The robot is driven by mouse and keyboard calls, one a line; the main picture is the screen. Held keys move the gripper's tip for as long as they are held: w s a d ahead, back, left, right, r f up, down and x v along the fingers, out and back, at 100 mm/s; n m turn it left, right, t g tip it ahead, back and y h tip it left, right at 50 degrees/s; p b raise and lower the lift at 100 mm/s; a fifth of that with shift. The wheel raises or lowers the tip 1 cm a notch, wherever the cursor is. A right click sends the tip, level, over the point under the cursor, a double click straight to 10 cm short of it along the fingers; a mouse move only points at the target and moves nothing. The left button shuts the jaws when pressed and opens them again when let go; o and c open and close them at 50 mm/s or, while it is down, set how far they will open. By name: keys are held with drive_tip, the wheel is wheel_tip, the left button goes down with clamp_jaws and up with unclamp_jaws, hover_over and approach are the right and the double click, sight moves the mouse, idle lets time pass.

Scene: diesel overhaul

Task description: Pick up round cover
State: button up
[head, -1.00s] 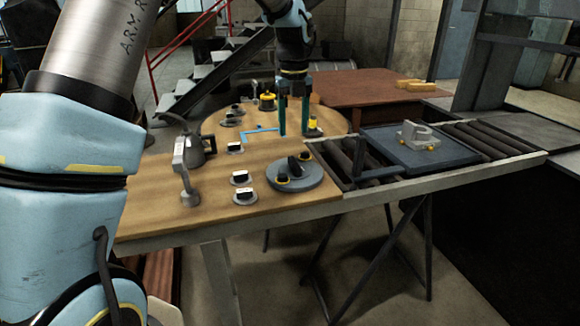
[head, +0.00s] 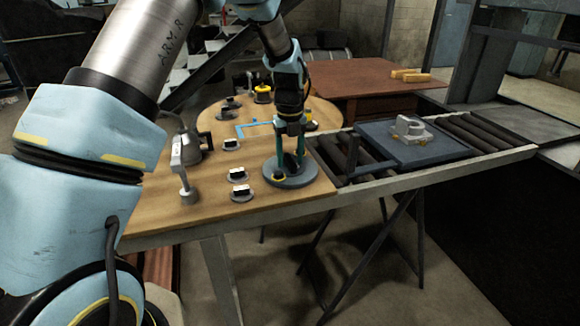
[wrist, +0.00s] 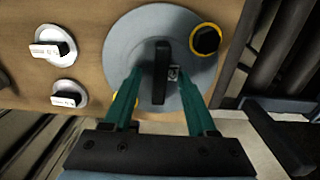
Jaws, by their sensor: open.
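The round cover (head: 305,182) is a grey disc on the front right part of the wooden table. It also shows in the wrist view (wrist: 130,45), with an upright black handle (wrist: 161,85) at its middle and yellow-ringed black parts near its rim. My gripper (head: 290,166) is above the disc, pointing down and open. In the wrist view my gripper (wrist: 161,72) has one green finger on each side of the handle, with gaps between. How far the fingertips are above the disc is hard to tell.
Two small round parts with white-topped black knobs (head: 239,174) (head: 241,192) lie left of the cover. A grey jug-like can (head: 189,146) stands further left. A roller conveyor (head: 340,150) with a dark tray (head: 440,152) is to the right. Yellow-topped parts (head: 262,92) stand behind.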

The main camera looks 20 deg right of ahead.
clamp_jaws()
idle(0.3)
idle(1.1)
